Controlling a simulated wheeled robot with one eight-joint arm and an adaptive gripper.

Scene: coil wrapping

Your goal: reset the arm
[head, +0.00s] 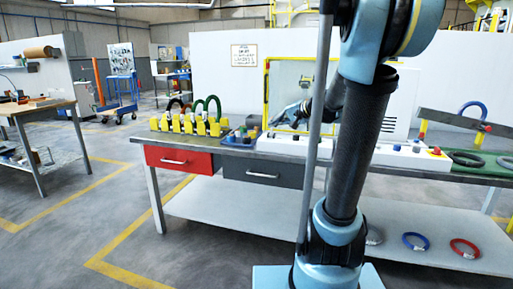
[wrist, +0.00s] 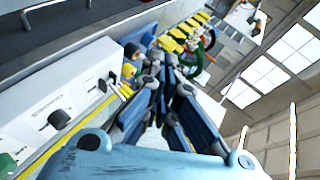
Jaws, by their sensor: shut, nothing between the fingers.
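My gripper (head: 275,121) is above the workbench (head: 300,160) in the head view, beside the white control panel (head: 350,149) and partly hidden by my own arm. It is shut and empty. In the wrist view my gripper (wrist: 168,68) shows its dark, blue-padded fingers pointing toward the yellow rack (wrist: 183,38). The same yellow rack (head: 188,126) stands on the bench's left end in the head view, with green coils (head: 212,104) upright in it.
Blue (head: 416,241) and red (head: 465,248) rings lie on the lower shelf. Open floor (head: 110,215) lies to the left.

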